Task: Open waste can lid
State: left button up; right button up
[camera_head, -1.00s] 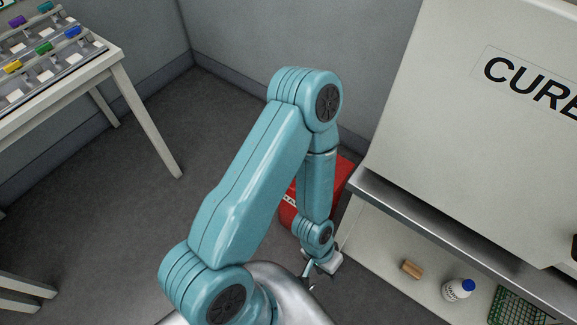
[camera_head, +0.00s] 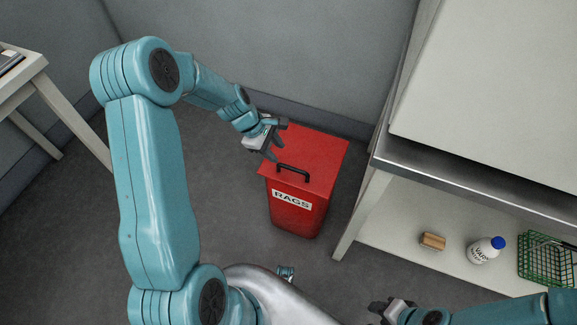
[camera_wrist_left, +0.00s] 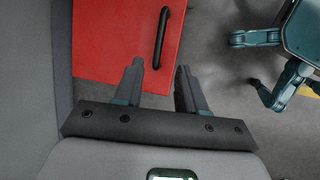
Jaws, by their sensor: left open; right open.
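The waste can (camera_head: 297,208) is a red bin with a white label reading RAGS, standing on the floor in the middle of the head view. Its red lid (camera_head: 312,152) is shut and has a black bar handle (camera_head: 293,173) near the front edge. My left gripper (camera_head: 276,144) is open and empty, above the lid's left side, a little behind the handle. In the left wrist view the lid (camera_wrist_left: 110,40) and handle (camera_wrist_left: 161,38) lie beyond the open fingers (camera_wrist_left: 158,78). My right gripper (camera_head: 378,312) is at the bottom edge, apart from the can, and open.
A bench with a metal edge (camera_head: 470,188) stands right of the can. Its lower shelf (camera_head: 400,232) holds a brown block (camera_head: 433,241), a white bottle with blue cap (camera_head: 485,250) and a green basket (camera_head: 548,262). A table (camera_head: 50,100) stands at left. Floor left of the can is clear.

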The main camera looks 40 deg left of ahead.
aim_at(292, 168)
pick_arm(q)
jog(key=b+x, duration=0.1)
jog(key=x, duration=0.8)
jog(key=shift+w+d+f+b, duration=0.1)
jog(key=shift+w+d+b, duration=0.1)
jog(key=shift+b, duration=0.2)
jog(key=shift+s, duration=0.1)
grip_shut()
